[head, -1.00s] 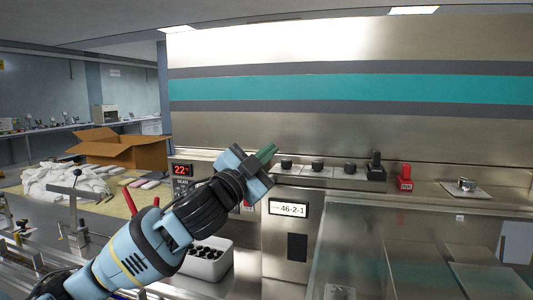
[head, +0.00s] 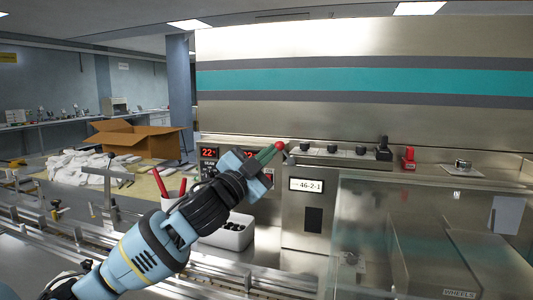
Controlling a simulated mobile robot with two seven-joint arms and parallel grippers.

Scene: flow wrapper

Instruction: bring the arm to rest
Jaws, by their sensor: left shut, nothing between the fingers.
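My left arm comes in from the lower left, and its left gripper (head: 270,153) is raised in front of the machine's control panel. The green-tipped fingers are shut with nothing between them. A red round knob (head: 281,146) shows right at the fingertips; I cannot tell whether they touch it or it only lies behind them. The gripper hides part of the panel and of the displays beside it. My right gripper is not in view.
The steel flow wrapper (head: 400,120) fills the right, with black knobs (head: 331,149), a red switch (head: 409,157) and a glass cover (head: 380,230). A white bin (head: 228,237) stands below the gripper. An open cardboard box (head: 135,140) and white cloths (head: 85,169) lie at left.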

